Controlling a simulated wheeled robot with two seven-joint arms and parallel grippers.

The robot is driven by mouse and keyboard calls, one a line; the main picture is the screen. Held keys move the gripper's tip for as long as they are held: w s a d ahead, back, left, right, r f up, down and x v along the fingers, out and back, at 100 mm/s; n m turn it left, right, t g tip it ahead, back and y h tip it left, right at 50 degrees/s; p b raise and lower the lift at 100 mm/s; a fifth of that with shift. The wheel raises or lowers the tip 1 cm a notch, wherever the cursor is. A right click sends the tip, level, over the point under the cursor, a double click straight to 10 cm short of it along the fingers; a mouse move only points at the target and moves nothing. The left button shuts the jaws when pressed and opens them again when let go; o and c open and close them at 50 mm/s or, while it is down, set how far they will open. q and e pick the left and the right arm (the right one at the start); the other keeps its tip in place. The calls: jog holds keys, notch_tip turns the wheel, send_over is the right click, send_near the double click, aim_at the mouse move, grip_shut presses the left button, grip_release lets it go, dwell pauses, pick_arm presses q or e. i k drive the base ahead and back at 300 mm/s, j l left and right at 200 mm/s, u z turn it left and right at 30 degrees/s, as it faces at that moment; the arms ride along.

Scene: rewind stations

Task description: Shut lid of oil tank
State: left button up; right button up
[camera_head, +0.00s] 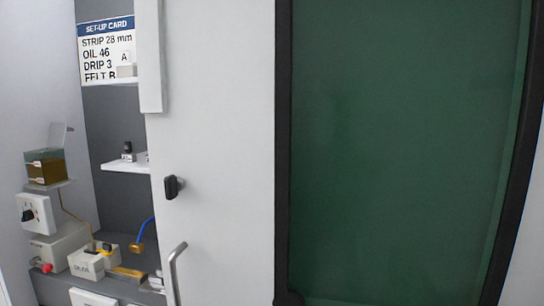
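The oil tank (46,168) is a small box with dark green and brown sides at the left of the head view. It sits on a small grey shelf (52,186). Its pale grey lid (60,136) stands up, tilted open at the back right of the tank. Neither of my grippers is in view.
Below the tank are a white box with a black knob (28,215), a red knob (47,268) and a bench with pale blocks (86,262). A white panel with a black latch (173,187) and a grey handle (177,262) stands right of the recess. A dark-framed green pane (405,150) fills the right.

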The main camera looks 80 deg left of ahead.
aim_at(58, 131)
jog(key=u, duration=3.95)
jog(key=i+j+u, duration=0.25)
jog(key=i, duration=0.3)
